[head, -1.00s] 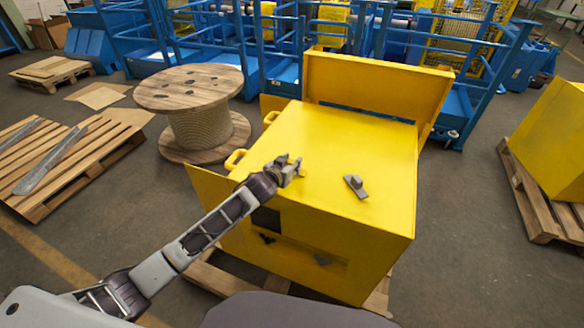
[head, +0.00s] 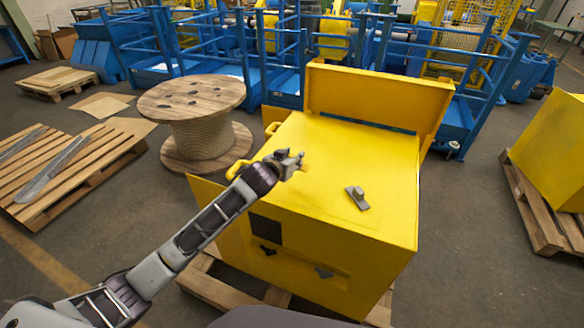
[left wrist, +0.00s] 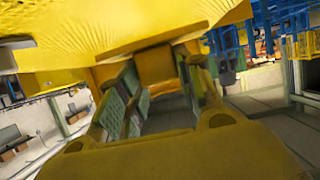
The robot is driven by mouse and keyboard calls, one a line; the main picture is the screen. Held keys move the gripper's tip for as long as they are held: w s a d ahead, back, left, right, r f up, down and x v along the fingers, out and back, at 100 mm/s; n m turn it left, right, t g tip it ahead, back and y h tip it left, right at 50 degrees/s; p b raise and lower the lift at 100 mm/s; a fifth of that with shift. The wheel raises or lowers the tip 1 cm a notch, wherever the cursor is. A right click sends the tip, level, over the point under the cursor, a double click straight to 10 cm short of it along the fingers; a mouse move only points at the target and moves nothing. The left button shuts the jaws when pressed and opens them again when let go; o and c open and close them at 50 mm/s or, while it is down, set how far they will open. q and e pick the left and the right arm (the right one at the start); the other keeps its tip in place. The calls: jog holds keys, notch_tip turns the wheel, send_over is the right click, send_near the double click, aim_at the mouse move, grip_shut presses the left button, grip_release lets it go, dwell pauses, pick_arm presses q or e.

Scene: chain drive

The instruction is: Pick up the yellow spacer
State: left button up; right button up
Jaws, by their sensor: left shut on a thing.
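My left gripper (head: 293,163) is over the left part of the yellow box's top (head: 345,165). It is shut on the yellow spacer, a small yellow block (left wrist: 155,66) between the fingertips in the left wrist view. In the head view the fingers hide most of the spacer, and its yellow blends with the box top. I cannot tell whether it touches the top or is just above it. My right gripper is not in view.
A grey metal part (head: 357,198) lies on the box top, right of my left gripper. A raised yellow lid (head: 375,95) stands along the back edge. A wooden cable spool (head: 195,125) stands left of the box. The front of the top is clear.

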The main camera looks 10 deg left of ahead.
pick_arm(q)
jog(key=shift+r, duration=1.25)
